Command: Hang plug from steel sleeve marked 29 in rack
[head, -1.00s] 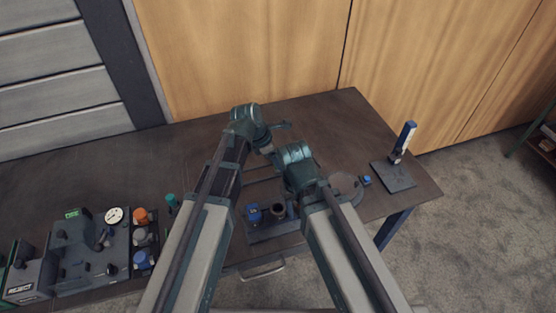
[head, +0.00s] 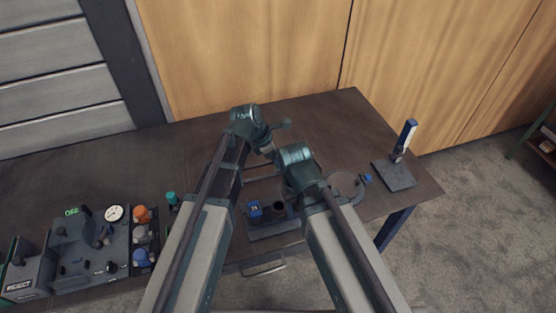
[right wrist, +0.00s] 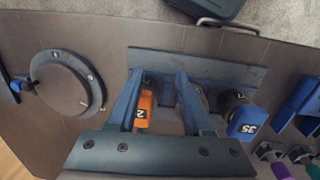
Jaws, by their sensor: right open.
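My right gripper (right wrist: 160,80) is open, its two blue fingers on either side of an orange part (right wrist: 145,105) in a dark block (right wrist: 215,68). I cannot tell whether they touch it. The orange label shows a 2; the rest is not readable. A blue part marked 35 (right wrist: 242,122) sits in the same block, also seen in the head view (head: 254,211). A dark open sleeve (head: 279,212) stands beside it. My right arm hides the orange part in the head view. My left gripper (head: 285,123) is small and unclear. I cannot single out a sleeve marked 29.
A round dial (right wrist: 68,84) lies left of the block in the wrist view. A blue-handled upright (head: 404,138) stands on a plate at the right edge. Gauge equipment (head: 88,245), a REJECT box (head: 22,280) and several coloured parts are at left. The table's back is clear.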

